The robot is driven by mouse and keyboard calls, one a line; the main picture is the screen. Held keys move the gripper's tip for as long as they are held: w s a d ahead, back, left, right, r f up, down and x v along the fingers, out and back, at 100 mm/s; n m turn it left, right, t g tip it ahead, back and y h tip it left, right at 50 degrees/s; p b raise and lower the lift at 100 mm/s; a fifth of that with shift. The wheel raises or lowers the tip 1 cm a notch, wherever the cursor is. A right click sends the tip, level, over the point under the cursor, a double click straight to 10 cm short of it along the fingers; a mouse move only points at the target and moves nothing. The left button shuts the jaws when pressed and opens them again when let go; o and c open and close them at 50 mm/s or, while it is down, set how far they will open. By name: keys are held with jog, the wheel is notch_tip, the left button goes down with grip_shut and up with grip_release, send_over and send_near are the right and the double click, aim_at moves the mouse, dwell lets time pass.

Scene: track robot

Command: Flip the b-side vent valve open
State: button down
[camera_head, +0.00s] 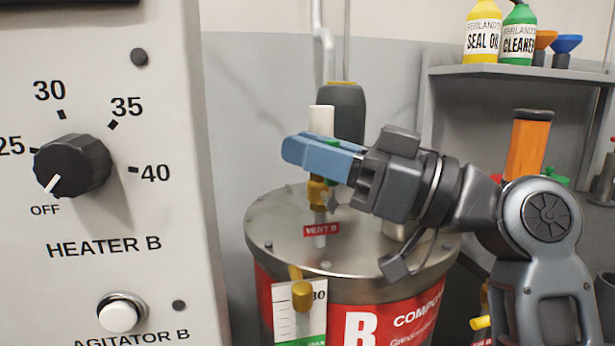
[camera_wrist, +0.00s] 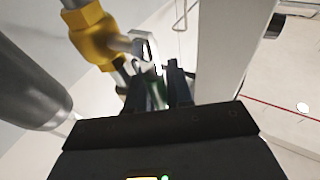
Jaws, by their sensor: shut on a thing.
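The b-side vent valve (camera_head: 318,192) is a brass body on the lid of the red B tank (camera_head: 275,285), above a red "VENT B" label (camera_head: 321,230). A white pipe (camera_head: 321,120) rises above it. My gripper (camera_head: 298,151) reaches in from the right, its blue fingers across the valve's top and hiding part of it. In the wrist view the brass body (camera_wrist: 97,36) and a silver stem (camera_wrist: 143,47) are close by. My fingers (camera_wrist: 172,80) are shut on the valve's handle (camera_wrist: 154,94), which shows green between them. The handle's exact angle is hard to tell.
The heater B panel (camera_head: 110,200) with its knob stands close at left. A dark grey cylinder (camera_head: 347,112) stands behind the valve. A brass fitting (camera_head: 301,290) and level gauge are at the tank's front. A shelf (camera_head: 520,70) with bottles is at upper right.

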jog(key=shift+d, duration=0.1)
jog(key=c, duration=1.4)
grip_release()
jog(key=v, duration=0.7)
jog(key=shift+d+b, duration=0.35)
jog(key=shift+s+f, duration=0.1)
